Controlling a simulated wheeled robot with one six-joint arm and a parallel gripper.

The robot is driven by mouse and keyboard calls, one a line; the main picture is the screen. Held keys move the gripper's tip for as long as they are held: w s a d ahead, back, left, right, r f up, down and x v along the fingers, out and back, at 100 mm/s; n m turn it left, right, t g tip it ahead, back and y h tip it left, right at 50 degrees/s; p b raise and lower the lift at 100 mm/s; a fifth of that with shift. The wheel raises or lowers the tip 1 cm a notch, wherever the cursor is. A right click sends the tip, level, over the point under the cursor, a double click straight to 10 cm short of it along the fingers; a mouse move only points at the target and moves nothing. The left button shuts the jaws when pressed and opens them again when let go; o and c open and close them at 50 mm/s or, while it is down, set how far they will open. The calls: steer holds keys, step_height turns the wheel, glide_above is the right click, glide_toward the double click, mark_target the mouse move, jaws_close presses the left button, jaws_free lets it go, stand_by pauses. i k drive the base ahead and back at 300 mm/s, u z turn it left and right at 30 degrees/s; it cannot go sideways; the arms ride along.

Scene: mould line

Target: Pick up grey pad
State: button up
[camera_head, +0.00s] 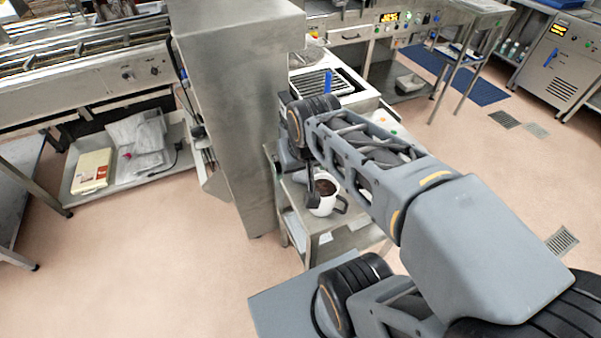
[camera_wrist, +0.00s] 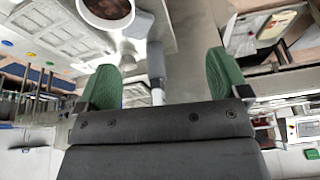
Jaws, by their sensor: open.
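I cannot pick out a grey pad with certainty in either view. In the wrist view, my gripper (camera_wrist: 162,82) has its two green fingers spread wide, with nothing held between them. A grey upright piece with a white lower end (camera_wrist: 156,72) shows beyond the gap between the fingers; I cannot tell what it is. A white jug (camera_head: 322,197) with dark brown contents stands on a small steel cart beneath my arm. The jug also shows at the top of the wrist view (camera_wrist: 108,13). In the head view my arm hides most of my gripper.
A tall steel cabinet (camera_head: 238,110) stands close left of my arm. A low shelf (camera_head: 80,198) at left holds a cream box (camera_head: 92,171) and clear bags (camera_head: 140,142). The floor at front left is free.

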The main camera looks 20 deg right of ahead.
mark_target(300, 177)
steer(key=z, duration=0.35)
steer(key=k, duration=0.5)
steer(key=u, duration=2.5)
steer(key=k, duration=0.95)
steer(key=z, duration=1.25)
steer(key=i, duration=1)
steer(key=z, duration=0.05)
